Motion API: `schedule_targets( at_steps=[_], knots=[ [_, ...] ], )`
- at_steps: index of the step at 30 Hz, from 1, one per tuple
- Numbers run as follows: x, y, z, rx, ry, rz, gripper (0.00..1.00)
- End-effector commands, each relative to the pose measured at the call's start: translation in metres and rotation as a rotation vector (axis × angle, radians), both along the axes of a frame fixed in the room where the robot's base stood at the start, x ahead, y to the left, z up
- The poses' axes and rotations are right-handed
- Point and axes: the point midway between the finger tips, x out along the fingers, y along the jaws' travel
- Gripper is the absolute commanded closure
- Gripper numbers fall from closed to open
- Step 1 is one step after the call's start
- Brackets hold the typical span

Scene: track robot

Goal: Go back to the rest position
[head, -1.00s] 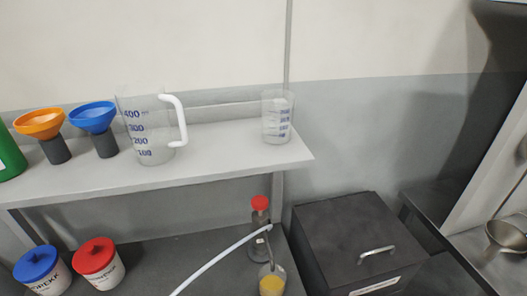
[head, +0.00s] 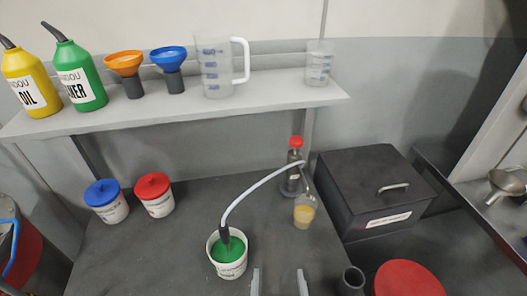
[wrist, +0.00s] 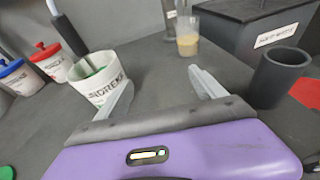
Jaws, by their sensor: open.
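My gripper (head: 279,284) shows at the bottom edge of the head view, its two pale fingers apart with nothing between them. In the wrist view the gripper (wrist: 160,92) is also open and empty over the dark bench. A white tub (head: 229,268) with green contents stands just left of the gripper; in the wrist view the tub (wrist: 97,82) is beside the left finger. The black end of a pale hose (head: 262,183) dips into the tub. The hose runs to a red-capped bottle-like device (head: 294,165) at the back.
A cup of yellow liquid (head: 304,212) stands ahead. A dark cylinder (head: 352,281) and red disc (head: 407,279) lie right. A black lidded box (head: 375,190) stands behind them. Blue-lidded (head: 107,204) and red-lidded (head: 154,197) tubs stand left. A shelf (head: 190,112) holds bottles, funnels and jugs.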

Motion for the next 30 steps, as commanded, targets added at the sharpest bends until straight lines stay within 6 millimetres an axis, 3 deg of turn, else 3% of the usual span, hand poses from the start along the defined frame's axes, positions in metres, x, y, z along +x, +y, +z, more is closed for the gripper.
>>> schedule_targets(
  at_steps=[11, 20, 26, 30],
  knots=[
    [0.001, 0.017, 0.005, 0.247, -0.008, -0.003, 0.21],
    [-0.008, 0.047, 0.019, 0.658, 0.028, 0.028, 0.21],
    [-0.038, 0.046, 0.023, 1.180, 0.154, 0.000, 0.21],
    [-0.070, 0.021, 0.029, 1.638, 0.280, -0.100, 0.21]
  ],
)
